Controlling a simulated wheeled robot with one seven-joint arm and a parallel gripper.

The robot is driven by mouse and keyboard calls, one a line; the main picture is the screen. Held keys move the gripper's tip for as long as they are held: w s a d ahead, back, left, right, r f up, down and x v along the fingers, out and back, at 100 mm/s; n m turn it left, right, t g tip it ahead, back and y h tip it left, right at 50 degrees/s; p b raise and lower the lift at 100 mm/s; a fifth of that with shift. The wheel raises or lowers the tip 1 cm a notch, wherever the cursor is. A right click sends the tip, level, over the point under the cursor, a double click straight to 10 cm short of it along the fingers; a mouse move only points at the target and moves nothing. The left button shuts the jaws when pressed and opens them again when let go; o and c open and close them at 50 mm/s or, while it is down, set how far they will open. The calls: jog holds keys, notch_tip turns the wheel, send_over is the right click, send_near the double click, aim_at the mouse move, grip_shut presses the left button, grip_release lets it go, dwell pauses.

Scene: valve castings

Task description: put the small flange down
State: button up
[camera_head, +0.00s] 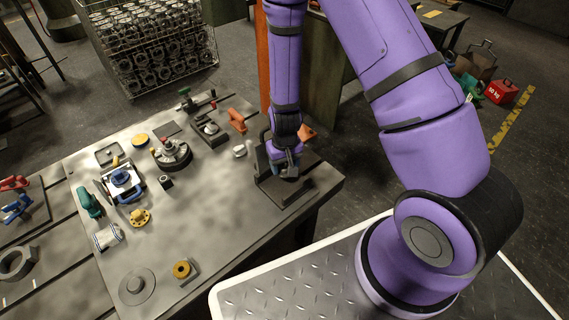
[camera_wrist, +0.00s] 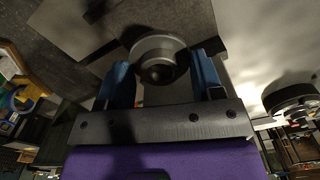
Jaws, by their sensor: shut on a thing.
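My gripper (camera_head: 286,168) is at the right end of the metal table, low over a dark bracket with an upright plate. In the wrist view its two blue fingers (camera_wrist: 163,72) are shut on the small flange (camera_wrist: 158,46), a grey round metal piece with a dark bore. The flange sits between the fingertips, with dark grey flat surfaces behind it. In the head view the flange is hidden or too small to make out. I cannot tell whether it touches the surface below.
The dark bracket (camera_head: 296,197) stands near the table's right corner. The table's middle (camera_head: 210,215) is clear.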

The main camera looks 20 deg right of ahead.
aim_at(284, 184)
jog(key=shift+f, duration=0.15)
jog(key=shift+f, duration=3.1)
jog(key=shift+f, duration=0.25)
jog(key=o, duration=1.2)
jog(key=shift+c, duration=0.2)
notch_tip(284, 184, up, 11)
jog(key=shift+f, duration=0.1)
